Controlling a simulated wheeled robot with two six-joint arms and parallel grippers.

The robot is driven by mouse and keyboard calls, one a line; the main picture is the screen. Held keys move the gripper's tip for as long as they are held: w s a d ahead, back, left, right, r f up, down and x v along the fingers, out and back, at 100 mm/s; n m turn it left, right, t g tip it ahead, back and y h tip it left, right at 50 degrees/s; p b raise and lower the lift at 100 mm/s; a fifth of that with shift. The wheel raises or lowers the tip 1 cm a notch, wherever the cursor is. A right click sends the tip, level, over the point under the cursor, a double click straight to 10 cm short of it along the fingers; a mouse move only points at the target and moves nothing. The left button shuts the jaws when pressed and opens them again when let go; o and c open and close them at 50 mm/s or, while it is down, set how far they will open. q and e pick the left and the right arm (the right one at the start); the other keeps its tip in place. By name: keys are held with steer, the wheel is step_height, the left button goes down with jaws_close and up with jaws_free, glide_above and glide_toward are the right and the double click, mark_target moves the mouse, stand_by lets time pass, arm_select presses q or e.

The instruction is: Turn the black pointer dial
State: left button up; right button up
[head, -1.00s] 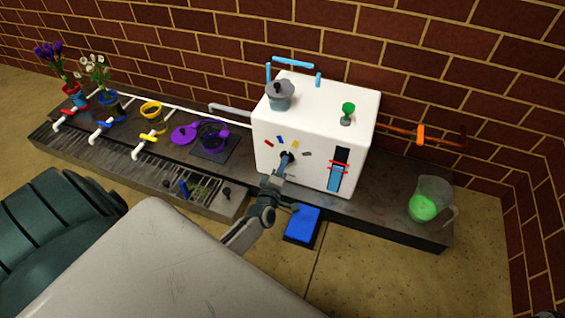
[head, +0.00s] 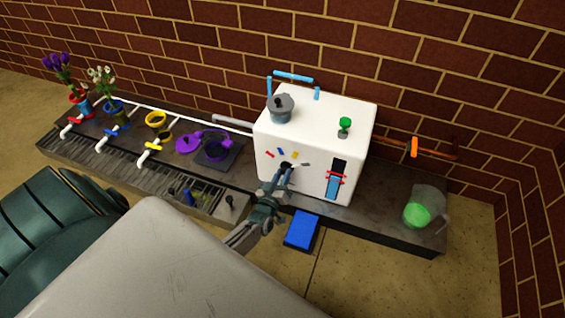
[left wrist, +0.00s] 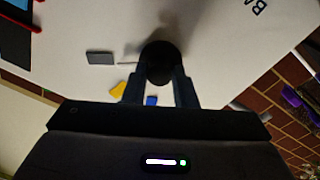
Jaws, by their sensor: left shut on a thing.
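The black pointer dial (left wrist: 158,62) is on the front face of the white box (head: 322,112), and shows between my fingertips in the left wrist view. My left gripper (head: 284,172) is at the box's front face, shut on the dial; it also shows in the left wrist view (left wrist: 158,85). Coloured marks ring the dial: red, blue, yellow (head: 295,155) and grey (head: 306,164). My right gripper is not in view.
A blue pedal-like block (head: 302,230) sits low in front of the box. A jug with green contents (head: 418,214) stands right.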

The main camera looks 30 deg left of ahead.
arm_select(q)
steer(key=shift+m, duration=0.7)
steer(key=o, duration=1)
steer(key=p+v, duration=0.3)
steer(key=v, duration=0.7)
steer(key=shift+s, duration=0.35)
steer(key=shift+d, duration=0.15)
